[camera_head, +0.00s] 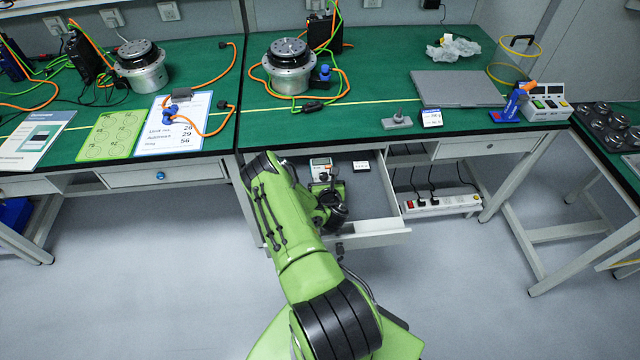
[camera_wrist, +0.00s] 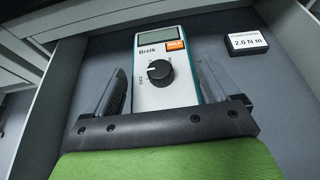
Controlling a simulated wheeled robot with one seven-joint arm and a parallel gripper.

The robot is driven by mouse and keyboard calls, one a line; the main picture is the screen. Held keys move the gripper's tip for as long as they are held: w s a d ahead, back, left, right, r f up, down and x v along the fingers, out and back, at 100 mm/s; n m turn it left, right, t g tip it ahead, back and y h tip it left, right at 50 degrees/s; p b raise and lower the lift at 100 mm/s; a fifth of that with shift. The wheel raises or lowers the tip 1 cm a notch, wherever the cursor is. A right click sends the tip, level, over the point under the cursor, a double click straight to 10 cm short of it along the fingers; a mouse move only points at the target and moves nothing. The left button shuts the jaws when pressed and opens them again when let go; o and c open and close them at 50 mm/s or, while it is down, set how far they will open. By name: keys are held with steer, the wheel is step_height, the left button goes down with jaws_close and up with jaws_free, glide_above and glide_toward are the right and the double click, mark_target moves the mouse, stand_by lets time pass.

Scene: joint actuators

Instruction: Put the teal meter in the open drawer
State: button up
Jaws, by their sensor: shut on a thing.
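The teal meter (camera_wrist: 163,92) has a white face, teal edges, a grey screen, a black dial and an orange patch. In the wrist view it sits between the two fingers of my gripper (camera_wrist: 160,85), which is shut on it. In the head view the meter (camera_head: 320,168) shows in part past my gripper (camera_head: 326,183), inside the outline of the open drawer (camera_head: 374,229). The drawer's grey floor lies beneath the meter in the wrist view. I cannot tell whether the meter touches that floor. My arm hides the drawer's left part in the head view.
A small "2.0 N m" display block (camera_wrist: 248,41) lies in the drawer, right of the meter. The green workbench (camera_head: 365,75) stands above and behind the drawer. A power strip (camera_head: 440,204) is to the drawer's right.

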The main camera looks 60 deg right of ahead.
steer(key=shift+w+a+f, duration=0.25)
steer(key=shift+w+f, duration=0.5)
steer(key=shift+f, duration=0.05)
steer(key=shift+r, duration=0.1)
steer(key=shift+b, duration=0.3)
